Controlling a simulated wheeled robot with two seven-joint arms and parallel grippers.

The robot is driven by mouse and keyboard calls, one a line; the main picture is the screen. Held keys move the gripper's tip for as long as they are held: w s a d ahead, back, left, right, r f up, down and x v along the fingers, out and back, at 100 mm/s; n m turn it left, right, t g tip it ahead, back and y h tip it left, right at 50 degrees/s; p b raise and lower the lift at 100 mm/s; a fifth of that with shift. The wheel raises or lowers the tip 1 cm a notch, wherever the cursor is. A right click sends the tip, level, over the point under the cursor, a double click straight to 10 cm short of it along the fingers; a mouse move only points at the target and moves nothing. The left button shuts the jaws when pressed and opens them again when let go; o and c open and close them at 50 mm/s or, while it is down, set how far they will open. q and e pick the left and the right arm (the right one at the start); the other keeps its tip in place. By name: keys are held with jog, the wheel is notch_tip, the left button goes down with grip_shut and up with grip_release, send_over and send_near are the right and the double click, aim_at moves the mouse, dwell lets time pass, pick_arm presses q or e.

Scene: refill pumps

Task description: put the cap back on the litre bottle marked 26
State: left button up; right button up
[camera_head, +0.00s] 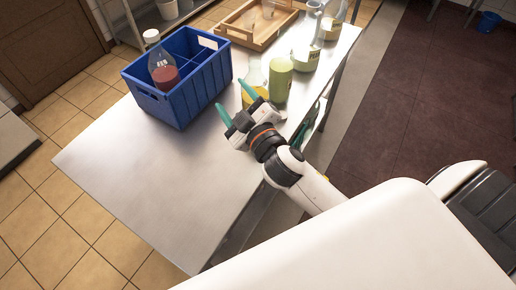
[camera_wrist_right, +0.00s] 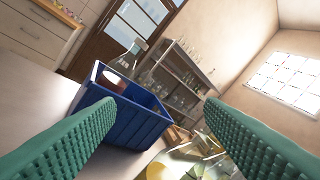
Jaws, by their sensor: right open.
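A clear bottle with red liquid (camera_head: 164,74) stands in the blue crate (camera_head: 178,107), with a white top (camera_head: 151,36) that looks like a cap on its neck. The bottle also shows in the right wrist view (camera_wrist_right: 115,79), in the crate beyond my fingers. No number 26 is readable on any vessel. I cannot pick out a separate loose cap. My right gripper (camera_head: 235,101) is open with nothing between its teal fingers, to the right of the crate, in front of a clear vessel with yellow liquid (camera_head: 250,92). My left gripper is out of view.
A green cylinder (camera_head: 280,79) stands close behind my right gripper. Labelled glass flasks (camera_head: 306,57) stand farther along the table's right edge. A wooden tray (camera_head: 231,31) lies behind the crate. The metal table (camera_head: 140,165) is bare at the front left.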

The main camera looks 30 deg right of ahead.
jog(key=a+r+n+g+y, duration=0.2)
jog(key=a+r+n+y, duration=0.5)
jog(key=a+n+y, duration=0.65)
jog(key=s+a+f+n+g+y, duration=0.3)
jog(key=f+n+g, duration=0.4)
jog(key=n+g, duration=0.7)
jog(key=w+d+f+n+g+h, duration=0.2)
jog(key=d+f+n+h, duration=0.2)
jog(key=d+f+h, duration=0.55)
jog(key=w+d+f+h, duration=0.2)
jog(key=d+h, duration=0.6)
jog(key=d, duration=0.5)
jog(key=shift+m+g, duration=0.3)
jog(key=shift+m, duration=0.15)
jog(key=shift+w+f, duration=0.1)
jog(key=shift+f, duration=0.1)
